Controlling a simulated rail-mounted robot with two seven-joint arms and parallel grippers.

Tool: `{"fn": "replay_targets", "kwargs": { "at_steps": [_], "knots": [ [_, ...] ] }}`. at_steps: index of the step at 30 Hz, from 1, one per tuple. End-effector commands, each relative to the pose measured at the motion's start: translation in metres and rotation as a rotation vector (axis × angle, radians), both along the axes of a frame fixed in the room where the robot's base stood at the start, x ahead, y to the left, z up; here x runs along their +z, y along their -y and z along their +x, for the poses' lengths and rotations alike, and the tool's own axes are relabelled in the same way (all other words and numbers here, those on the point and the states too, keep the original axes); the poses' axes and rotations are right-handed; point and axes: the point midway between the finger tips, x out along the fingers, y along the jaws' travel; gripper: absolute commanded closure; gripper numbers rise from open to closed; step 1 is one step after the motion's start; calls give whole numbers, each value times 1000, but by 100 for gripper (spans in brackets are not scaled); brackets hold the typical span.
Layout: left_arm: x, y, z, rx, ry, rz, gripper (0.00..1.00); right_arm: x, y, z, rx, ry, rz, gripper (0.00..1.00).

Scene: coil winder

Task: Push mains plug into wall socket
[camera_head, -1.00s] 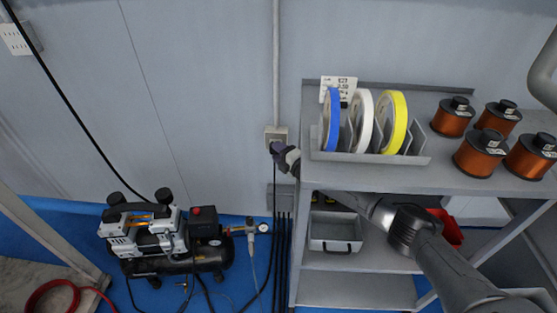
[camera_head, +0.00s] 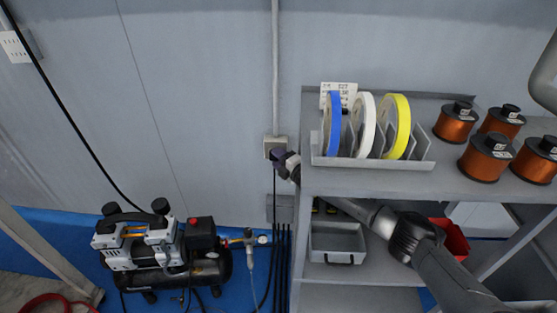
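The wall socket (camera_head: 275,143) is a small grey-beige box on the wall at the foot of a vertical conduit, just left of the shelf. My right gripper (camera_head: 281,158) is dark and reaches in from the right to the socket's lower front, covering part of it. The mains plug is not distinguishable; it may be hidden at the fingertips. A thin black cable (camera_head: 274,190) hangs straight down from there. Whether the fingers are shut, and whether anything touches the socket's face, is too small to tell. My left gripper is not in view.
A grey shelf (camera_head: 390,183) stands right of the socket, close to my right arm, with blue, white and yellow tape rolls (camera_head: 397,127) and copper coils (camera_head: 485,157). A lower wall box (camera_head: 281,208) has several cables. An air compressor (camera_head: 160,250) stands on the floor left.

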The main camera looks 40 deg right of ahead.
Motion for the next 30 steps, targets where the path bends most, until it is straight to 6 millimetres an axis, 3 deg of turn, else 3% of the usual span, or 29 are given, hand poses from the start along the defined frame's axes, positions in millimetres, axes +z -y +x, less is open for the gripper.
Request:
{"fn": "replay_targets", "kwargs": {
  "at_steps": [5,30],
  "knots": [
    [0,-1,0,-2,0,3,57,0,0,0,0,1,0,73],
    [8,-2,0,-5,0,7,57,0,1,-1,-4,-3,4,73]
  ]
}}
